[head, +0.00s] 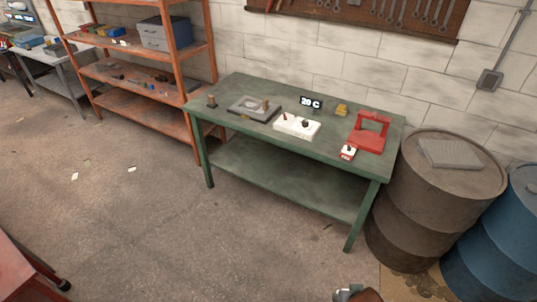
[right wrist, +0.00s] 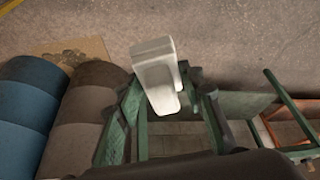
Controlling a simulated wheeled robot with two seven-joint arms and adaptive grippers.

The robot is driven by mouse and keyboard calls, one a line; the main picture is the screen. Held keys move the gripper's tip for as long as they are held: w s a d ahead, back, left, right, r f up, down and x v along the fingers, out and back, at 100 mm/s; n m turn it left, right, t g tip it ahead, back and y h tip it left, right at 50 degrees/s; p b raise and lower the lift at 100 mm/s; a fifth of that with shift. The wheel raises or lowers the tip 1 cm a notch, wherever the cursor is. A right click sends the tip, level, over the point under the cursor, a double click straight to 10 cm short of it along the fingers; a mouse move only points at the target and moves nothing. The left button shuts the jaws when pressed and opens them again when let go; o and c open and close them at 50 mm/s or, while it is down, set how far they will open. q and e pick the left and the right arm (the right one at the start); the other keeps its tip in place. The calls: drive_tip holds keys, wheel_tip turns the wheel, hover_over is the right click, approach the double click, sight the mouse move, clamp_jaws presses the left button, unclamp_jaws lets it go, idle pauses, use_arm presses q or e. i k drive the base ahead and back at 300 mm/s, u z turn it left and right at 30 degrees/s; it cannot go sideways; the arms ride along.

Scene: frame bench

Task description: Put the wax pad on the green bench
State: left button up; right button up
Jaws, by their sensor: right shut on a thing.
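The green bench (head: 225,92) stands in the middle of the head view, against the wall, with a lower shelf. My right gripper (right wrist: 168,88) is shut on a white block, which I take to be the wax pad (right wrist: 155,55). The block sticks out past the fingers, and its gripped part is partly hidden. In the head view my right gripper (head: 357,294) shows only at the bottom edge, in front of the bench and apart from it. My left gripper is not in view.
On the bench top are a grey plate (head: 252,107), a white box with knobs (head: 297,125), a "20 C" display (head: 311,103), a yellow block (head: 342,109) and a red frame (head: 372,132).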

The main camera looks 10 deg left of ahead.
sight(329, 142)
drive_tip(key=u, duration=0.75)
drive_tip(key=i, duration=0.9)
drive_tip(key=u, duration=0.45)
drive_tip(key=i, duration=1.25)
drive_tip(key=z, duration=1.05)
drive_tip(key=i, duration=0.8)
drive_tip(key=z, duration=0.85)
